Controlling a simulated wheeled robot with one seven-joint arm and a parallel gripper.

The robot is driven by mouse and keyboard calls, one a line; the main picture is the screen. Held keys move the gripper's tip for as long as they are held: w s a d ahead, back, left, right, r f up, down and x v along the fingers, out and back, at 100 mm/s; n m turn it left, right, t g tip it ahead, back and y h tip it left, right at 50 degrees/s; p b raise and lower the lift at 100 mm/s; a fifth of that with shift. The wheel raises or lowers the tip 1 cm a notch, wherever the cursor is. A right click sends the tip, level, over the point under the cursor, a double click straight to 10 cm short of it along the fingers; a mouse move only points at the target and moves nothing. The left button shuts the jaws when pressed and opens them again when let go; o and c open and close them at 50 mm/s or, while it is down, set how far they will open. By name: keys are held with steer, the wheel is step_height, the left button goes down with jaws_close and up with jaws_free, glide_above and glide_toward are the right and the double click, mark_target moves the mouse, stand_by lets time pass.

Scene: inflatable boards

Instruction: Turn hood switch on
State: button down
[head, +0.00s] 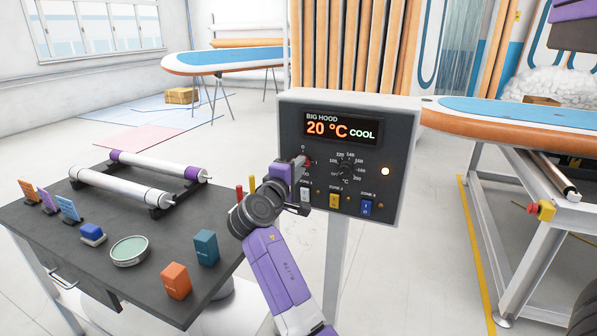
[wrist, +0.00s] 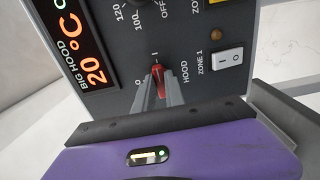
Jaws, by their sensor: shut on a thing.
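The hood control panel (head: 345,105) faces me in the head view, its display lit with "20 °C COOL". The red hood switch (wrist: 157,80) sits between the "HOOD" label and the "0" and "I" marks in the wrist view. Its visible end points toward the "I" mark; the "0" mark lies off to one side. My gripper (wrist: 158,88) is shut on the switch, and its fingers hide part of it. In the head view my gripper (head: 302,163) is at the panel's left side, covering most of the switch.
A temperature dial (head: 346,168) and a white zone 1 rocker (wrist: 228,62) are close by, with yellow and blue zone switches beyond. A dark table (head: 100,232) with rollers and small boxes stands left. An orange-edged board (head: 490,118) lies right.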

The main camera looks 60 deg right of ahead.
steer(key=shift+f, duration=0.1)
stand_by(0.4)
steer(key=c, duration=1.4)
jaws_free()
steer(key=a, duration=0.7)
steer(key=shift+s+a+b, duration=0.35)
steer(key=shift+a, duration=0.05)
